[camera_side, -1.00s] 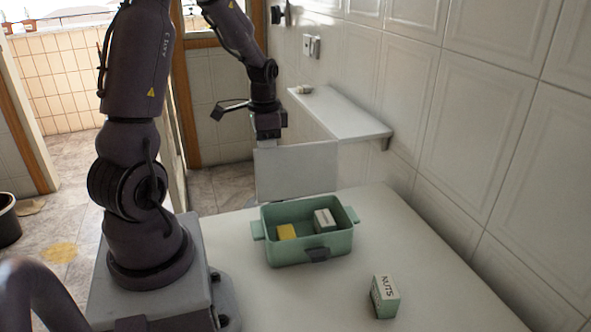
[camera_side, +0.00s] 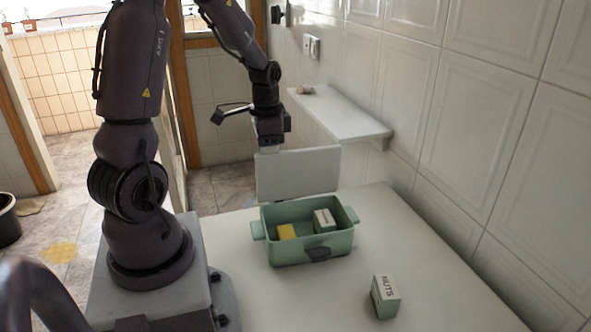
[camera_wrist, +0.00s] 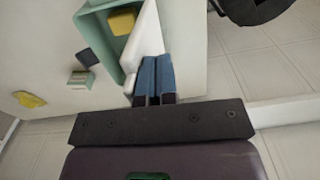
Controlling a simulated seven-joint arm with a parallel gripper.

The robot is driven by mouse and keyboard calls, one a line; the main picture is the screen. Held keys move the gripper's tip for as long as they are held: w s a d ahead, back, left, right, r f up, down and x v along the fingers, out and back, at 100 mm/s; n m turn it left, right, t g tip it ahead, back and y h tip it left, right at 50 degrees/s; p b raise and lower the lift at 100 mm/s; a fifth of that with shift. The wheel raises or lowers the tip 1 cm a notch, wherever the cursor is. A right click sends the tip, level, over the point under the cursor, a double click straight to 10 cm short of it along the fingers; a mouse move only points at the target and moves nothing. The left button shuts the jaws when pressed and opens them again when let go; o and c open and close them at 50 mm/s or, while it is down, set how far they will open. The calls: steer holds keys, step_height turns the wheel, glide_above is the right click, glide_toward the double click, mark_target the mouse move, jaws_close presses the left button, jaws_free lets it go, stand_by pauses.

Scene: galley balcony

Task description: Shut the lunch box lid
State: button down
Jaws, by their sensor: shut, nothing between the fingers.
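The green lunch box (camera_side: 262,241) stands open on the table, with its pale lid (camera_side: 298,174) raised nearly upright at the back edge. A yellow block (camera_side: 287,231) and a white-and-green block (camera_side: 325,220) lie inside. A dark latch (camera_side: 317,254) is on the box's front. My gripper (camera_side: 270,149) is shut and empty at the lid's top left, its fingertips mostly hidden behind the lid. In the wrist view my shut blue fingers (camera_wrist: 153,75) are beside the lid's outer face (camera_wrist: 146,35); I cannot tell whether they touch. The box rim (camera_wrist: 107,52) shows there too.
A small nuts carton (camera_side: 385,297) stands on the table (camera_side: 440,270) at front right. A wall shelf (camera_side: 345,118) juts out behind the box on the right. A yellow item (camera_wrist: 30,100) lies at the left in the wrist view. The table's right side is mostly clear.

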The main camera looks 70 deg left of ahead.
steer(key=shift+d, duration=0.55)
steer(key=shift+s+d+f, duration=0.1)
steer(key=shift+s+d, duration=0.05)
steer(key=shift+d, duration=0.7)
steer(key=shift+d+f, duration=0.3)
steer(key=shift+d, duration=0.65)
